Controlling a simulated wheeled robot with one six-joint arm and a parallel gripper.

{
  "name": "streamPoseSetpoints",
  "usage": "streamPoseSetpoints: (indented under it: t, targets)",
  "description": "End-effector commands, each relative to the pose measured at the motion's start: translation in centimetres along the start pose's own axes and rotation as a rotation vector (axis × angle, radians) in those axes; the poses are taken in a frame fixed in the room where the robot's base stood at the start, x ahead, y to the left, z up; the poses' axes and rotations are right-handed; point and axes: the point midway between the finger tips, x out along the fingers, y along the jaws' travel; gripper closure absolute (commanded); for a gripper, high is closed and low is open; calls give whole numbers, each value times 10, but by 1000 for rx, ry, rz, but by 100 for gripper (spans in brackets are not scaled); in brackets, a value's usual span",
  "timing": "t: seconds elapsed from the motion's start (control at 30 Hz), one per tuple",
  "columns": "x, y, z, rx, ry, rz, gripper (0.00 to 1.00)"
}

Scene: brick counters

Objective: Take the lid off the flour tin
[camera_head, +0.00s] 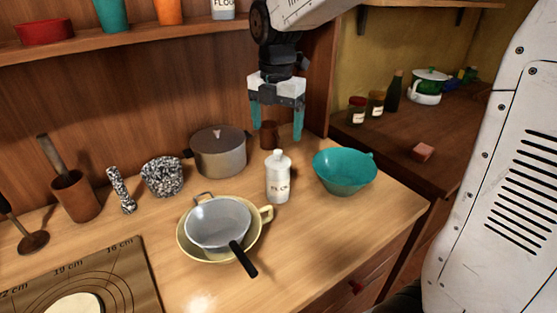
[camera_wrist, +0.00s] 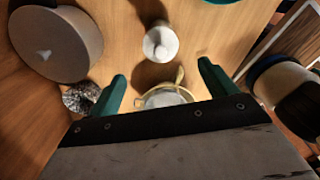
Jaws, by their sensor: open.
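A white tin (camera_head: 278,182) with a domed, knobbed lid (camera_head: 278,157) stands upright on the wooden counter (camera_head: 330,235). Its dark lettering is hard to read. From above in the wrist view, the lid (camera_wrist: 161,44) appears as a white round shape, seated on the tin. My gripper (camera_head: 277,132) points down with its teal fingers apart and nothing between them. In the head view it hangs above the tin. In the wrist view the tin lies beyond the fingertips (camera_wrist: 163,80). Another container (camera_head: 222,9), labelled "FLOU", is cut off at the top, on the shelf.
A grey pan (camera_head: 218,222) in a cream dish (camera_head: 187,245) stands in front of the tin. A teal bowl (camera_head: 344,172) is to its right. A lidded pot (camera_head: 220,152) and a brown cup (camera_head: 269,135) stand behind. The counter's front right is clear.

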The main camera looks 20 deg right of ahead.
Motion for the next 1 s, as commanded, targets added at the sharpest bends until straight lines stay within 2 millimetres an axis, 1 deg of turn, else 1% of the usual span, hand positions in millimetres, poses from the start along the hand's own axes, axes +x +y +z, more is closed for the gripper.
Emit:
streamPoseSetpoints:
  t: [0.03,0.17,0.37,0.53,0.63,0.77,0.97,1.0]
  targets:
    - [3,4,2,-34,2,-2,16]
    - [14,7,4,-75,3,-4,16]
    - [36,4,5,-73,3,-4,16]
    - [62,-2,7,-71,3,-5,16]
    - [74,-2,7,-72,3,-4,16]
    - [81,-1,7,-72,2,-3,16]
    - [81,-1,7,-72,2,-2,16]
    - [81,-1,7,-72,1,-2,27]
